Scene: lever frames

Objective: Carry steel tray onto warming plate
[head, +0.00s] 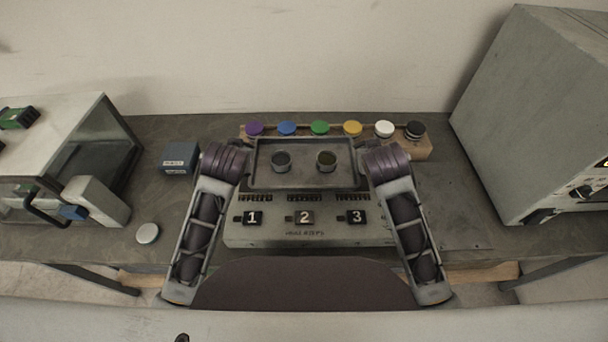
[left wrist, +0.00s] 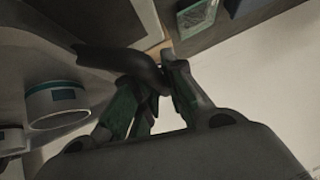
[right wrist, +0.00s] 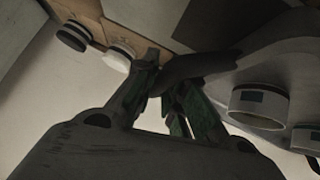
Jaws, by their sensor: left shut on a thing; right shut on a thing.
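The steel tray (head: 264,180) is level in the middle of the head view, above the back of a grey box. Two small metal cups, left (head: 281,161) and right (head: 326,160), stand upright on it. My left gripper (left wrist: 150,88) is shut on the tray's dark left handle (left wrist: 118,62). My right gripper (right wrist: 168,86) is shut on the right handle (right wrist: 208,65). My wrists hide both handles in the head view. I see no separate warming plate; whatever lies under the tray is hidden, and I cannot tell whether it touches.
The grey box (head: 304,236) has black switches numbered 1, 2 and 3. Behind the tray, a wooden rack (head: 418,148) holds several coloured-lid jars. A blue box (head: 180,158) and a white disc (head: 147,233) lie left. A large grey cabinet (head: 530,110) stands right, a glass-fronted case (head: 95,145) far left.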

